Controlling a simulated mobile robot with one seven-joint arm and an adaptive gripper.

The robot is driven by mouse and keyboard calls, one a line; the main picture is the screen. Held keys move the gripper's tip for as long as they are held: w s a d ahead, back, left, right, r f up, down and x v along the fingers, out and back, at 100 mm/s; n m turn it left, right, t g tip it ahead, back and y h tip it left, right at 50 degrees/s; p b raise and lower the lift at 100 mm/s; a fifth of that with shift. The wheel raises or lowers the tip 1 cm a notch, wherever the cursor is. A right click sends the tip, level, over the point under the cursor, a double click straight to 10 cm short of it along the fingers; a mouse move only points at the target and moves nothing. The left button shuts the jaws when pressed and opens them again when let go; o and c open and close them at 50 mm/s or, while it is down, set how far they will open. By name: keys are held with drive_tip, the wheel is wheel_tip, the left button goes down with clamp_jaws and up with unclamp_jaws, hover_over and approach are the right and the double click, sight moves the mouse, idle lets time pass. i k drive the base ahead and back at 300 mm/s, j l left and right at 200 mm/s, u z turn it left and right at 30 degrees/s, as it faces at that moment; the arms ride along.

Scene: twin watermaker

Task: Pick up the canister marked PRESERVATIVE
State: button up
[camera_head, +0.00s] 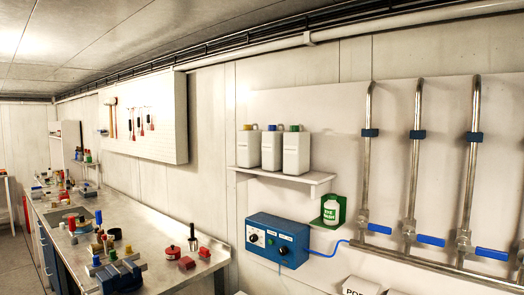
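Three white canisters stand upright side by side on a white wall shelf (283,176) in the head view. The left canister (248,150) has a yellow-brown cap, the middle canister (271,151) a blue cap, and the right canister (296,154) a green cap. I can read no marking on any of them, so I cannot tell which is marked PRESERVATIVE. My gripper is not in view.
A blue control box (277,240) and a green-backed eye wash bottle (333,210) are mounted below the shelf. Steel pipes with blue-handled valves (430,240) stand at right. A cluttered steel workbench (150,235) runs along the left. White boxes (360,287) show at the bottom edge.

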sight(273, 139)
drive_tip(key=i+j+z, duration=0.1)
drive_tip(key=j, duration=0.25)
drive_tip(key=i+j+z, duration=0.1)
drive_tip(key=j, duration=0.3)
drive_tip(key=i+j+z, duration=0.1)
drive_tip(key=i+j, duration=0.15)
drive_tip(key=j, duration=0.15)
drive_tip(key=i+j+z, duration=0.1)
drive_tip(key=j, duration=0.3)
